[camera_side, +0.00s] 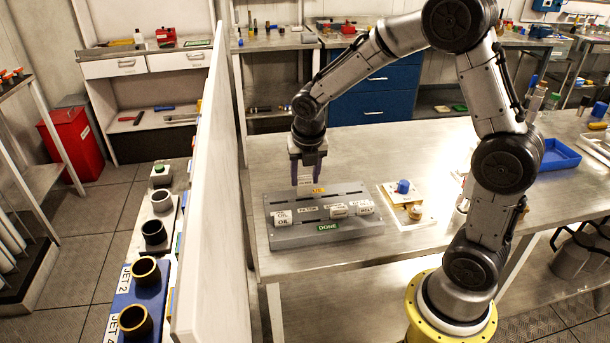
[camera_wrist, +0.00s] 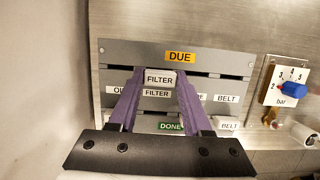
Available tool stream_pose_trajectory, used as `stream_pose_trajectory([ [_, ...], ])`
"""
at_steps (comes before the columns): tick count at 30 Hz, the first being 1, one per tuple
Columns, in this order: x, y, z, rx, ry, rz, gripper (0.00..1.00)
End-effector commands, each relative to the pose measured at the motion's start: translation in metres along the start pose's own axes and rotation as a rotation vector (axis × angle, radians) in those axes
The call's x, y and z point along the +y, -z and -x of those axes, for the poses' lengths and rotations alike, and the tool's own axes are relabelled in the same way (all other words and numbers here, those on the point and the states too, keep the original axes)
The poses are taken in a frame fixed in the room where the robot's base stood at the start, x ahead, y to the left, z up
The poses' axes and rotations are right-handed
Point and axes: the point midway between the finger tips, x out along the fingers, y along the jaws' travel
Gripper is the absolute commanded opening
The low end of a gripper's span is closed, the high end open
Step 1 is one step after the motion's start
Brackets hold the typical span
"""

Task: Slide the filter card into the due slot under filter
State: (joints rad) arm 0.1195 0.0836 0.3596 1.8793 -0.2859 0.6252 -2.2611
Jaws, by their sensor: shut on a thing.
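My gripper (camera_side: 306,184) has purple fingers shut on the white filter card (camera_wrist: 159,79), one finger at each side of it. The card is upright, with its FILTER lettering facing the wrist camera. In the side view the card (camera_side: 304,181) is at the back of the grey board, near the orange DUE sign (camera_side: 318,190). In the wrist view it lines up with the FILTER label (camera_wrist: 156,93) on the board (camera_wrist: 230,58), below the DUE sign (camera_wrist: 180,57). I cannot tell whether its lower edge is in the due slot.
A green DONE sign (camera_side: 328,227) is at the board's front. An OIL card (camera_side: 282,222) and a BELT card (camera_wrist: 229,124) stand in the front row. A panel with a blue knob (camera_side: 403,186) lies right of the board. A white partition (camera_side: 212,180) stands left.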

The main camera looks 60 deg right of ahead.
Motion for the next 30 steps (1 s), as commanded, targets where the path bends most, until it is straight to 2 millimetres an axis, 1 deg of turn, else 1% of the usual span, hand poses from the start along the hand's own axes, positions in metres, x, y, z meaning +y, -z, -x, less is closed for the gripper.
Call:
stream_pose_trajectory([
  [8,0.0,0.001,-0.002,0.0,0.0,0.0,0.04],
  [30,0.0,0.005,-0.018,0.0,0.001,0.0,0.04],
])
